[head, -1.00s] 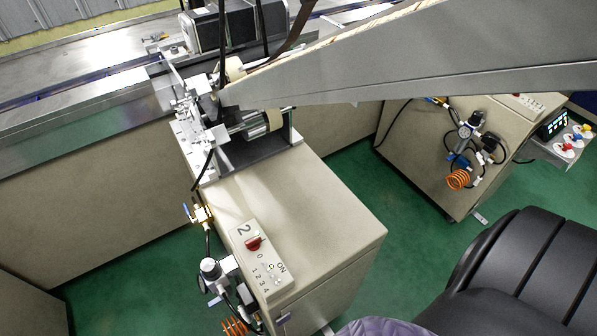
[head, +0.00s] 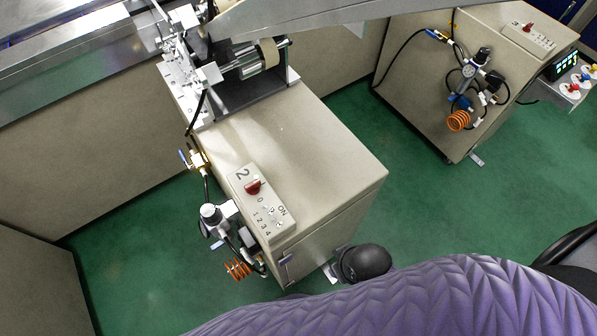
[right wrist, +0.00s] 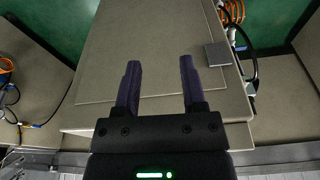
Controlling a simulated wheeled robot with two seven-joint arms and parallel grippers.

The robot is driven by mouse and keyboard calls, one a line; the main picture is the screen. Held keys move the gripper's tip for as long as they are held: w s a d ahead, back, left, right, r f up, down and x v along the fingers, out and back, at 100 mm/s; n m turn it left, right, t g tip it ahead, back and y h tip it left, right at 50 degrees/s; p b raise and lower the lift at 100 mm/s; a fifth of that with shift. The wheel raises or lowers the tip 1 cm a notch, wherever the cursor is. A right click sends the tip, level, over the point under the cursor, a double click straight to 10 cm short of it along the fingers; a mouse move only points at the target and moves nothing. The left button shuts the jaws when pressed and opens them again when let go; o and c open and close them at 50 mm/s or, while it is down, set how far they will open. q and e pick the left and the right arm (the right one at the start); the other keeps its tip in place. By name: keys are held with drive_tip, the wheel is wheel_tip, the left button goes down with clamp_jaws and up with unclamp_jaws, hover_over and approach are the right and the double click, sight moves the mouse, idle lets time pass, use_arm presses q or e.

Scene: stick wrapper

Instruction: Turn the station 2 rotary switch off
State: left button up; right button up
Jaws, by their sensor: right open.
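The station 2 switch panel (head: 272,216) is a pale plate marked "2" on top of the beige cabinet (head: 310,150), near its left front edge. Its red rotary switch (head: 253,187) sits by the "2", with "0", "ON" and small numbers printed beside it. I cannot read the knob's setting for sure. My right gripper (right wrist: 158,80) shows in the right wrist view, open and empty, with a beige cabinet surface beyond its fingers. It does not show in the head view. My left gripper is not in view.
Air fittings and an orange coil (head: 237,269) hang at the cabinet's left front. A roller mechanism (head: 250,60) stands at its back. A second cabinet (head: 425,100) with another red switch (head: 528,28) stands at right. Green floor lies between the cabinets.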

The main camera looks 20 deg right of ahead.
sight(252, 184)
drive_tip(key=w+a+r+n+y, duration=0.1)
drive_tip(key=w+a+r+n, duration=0.2)
drive_tip(key=a+r+n, duration=0.1)
drive_tip(key=w+a+r+n+g+y, duration=0.1)
drive_tip(key=w+a+r+n+y, duration=0.1)
drive_tip(key=w+a+r+n, duration=0.2)
drive_tip(key=w+a+r+n+y, duration=0.2)
drive_tip(key=w+a+r+n, duration=0.1)
drive_tip(key=a+r, duration=0.2)
drive_tip(key=shift+w+a+r+n, duration=0.15)
drive_tip(key=shift+a+r+n, duration=0.1)
drive_tip(key=shift+n, duration=0.15)
drive_tip(key=w+n+g, duration=0.1)
drive_tip(key=n, duration=0.1)
drive_tip(key=w+r+n+g, duration=0.1)
drive_tip(key=w+n, duration=0.1)
drive_tip(key=shift+w+a, duration=0.2)
drive_tip(key=shift+w, duration=0.1)
drive_tip(key=w+d+r+n+h, duration=0.1)
drive_tip(key=w+d+r+n, duration=0.25)
drive_tip(key=w, duration=0.35)
drive_tip(key=shift+m, duration=0.25)
drive_tip(key=b+x, duration=0.1)
drive_tip(key=x, duration=0.2)
drive_tip(key=b+x, duration=0.1)
drive_tip(key=x, duration=0.2)
drive_tip(key=b+x, duration=0.1)
drive_tip(key=x, duration=0.2)
drive_tip(key=shift+s+d+f, duration=0.15)
drive_tip(key=shift+s+f, duration=0.15)
